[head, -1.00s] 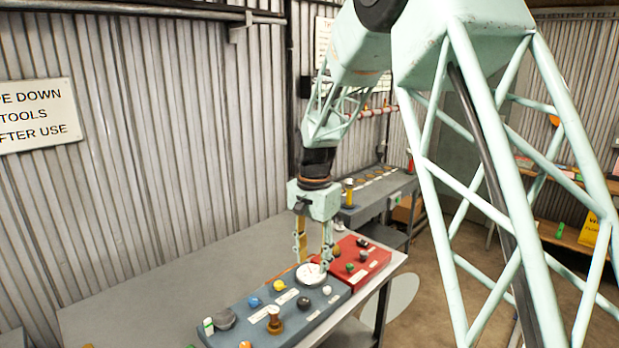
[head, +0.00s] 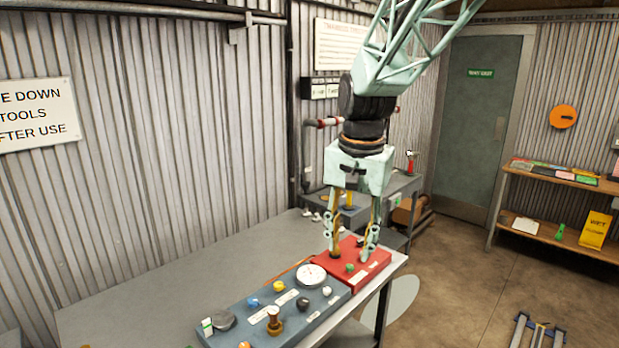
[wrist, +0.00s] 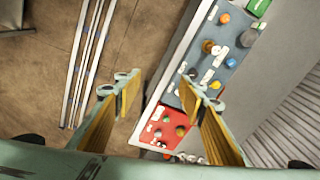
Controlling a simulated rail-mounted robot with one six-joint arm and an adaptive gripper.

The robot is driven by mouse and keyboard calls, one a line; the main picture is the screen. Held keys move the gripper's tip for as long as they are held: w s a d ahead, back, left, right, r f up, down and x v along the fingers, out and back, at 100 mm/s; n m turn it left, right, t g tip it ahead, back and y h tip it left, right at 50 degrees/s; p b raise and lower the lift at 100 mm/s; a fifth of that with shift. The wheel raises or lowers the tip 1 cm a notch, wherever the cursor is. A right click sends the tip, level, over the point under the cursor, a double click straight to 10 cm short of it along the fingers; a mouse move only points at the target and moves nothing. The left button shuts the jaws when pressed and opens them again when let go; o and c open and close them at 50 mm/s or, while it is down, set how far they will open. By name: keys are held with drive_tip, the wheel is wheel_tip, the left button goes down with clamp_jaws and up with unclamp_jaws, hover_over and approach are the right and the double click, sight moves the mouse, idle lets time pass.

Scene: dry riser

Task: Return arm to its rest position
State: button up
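My gripper (head: 350,250) hangs from my pale green arm, pointing down above the red panel (head: 372,275) on the grey bench. Its two fingers are spread apart with nothing between them. The wrist view also shows my gripper (wrist: 163,92) with both yellow-padded fingers wide apart, the bench edge and floor showing between them. Part of the red panel is hidden behind the fingers in the head view.
A blue-grey panel (head: 255,318) with a round gauge (head: 311,274) and several knobs lies beside the red panel. A second bench (head: 395,190) stands behind. A shelf (head: 560,235) is at right, near a door (head: 482,120). The floor between is open.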

drive_tip(key=s+d+r+n+t+b, duration=0.1)
drive_tip(key=s+d+r, duration=0.3)
drive_tip(key=s, duration=0.5)
drive_tip(key=s+d+r+n, duration=0.2)
drive_tip(key=s+d+r, duration=0.15)
drive_tip(key=s, duration=0.65)
drive_tip(key=s+d+f+n+b, duration=0.1)
drive_tip(key=s+d, duration=0.1)
drive_tip(key=s, duration=0.7)
drive_tip(key=s+d+f+n+t, duration=0.1)
drive_tip(key=s+d+f, duration=0.1)
drive_tip(key=s, duration=0.7)
drive_tip(key=shift+s+t+b, duration=0.3)
drive_tip(key=shift+s+b, duration=0.05)
drive_tip(key=shift+w+r, duration=0.1)
drive_tip(key=shift+w, duration=0.05)
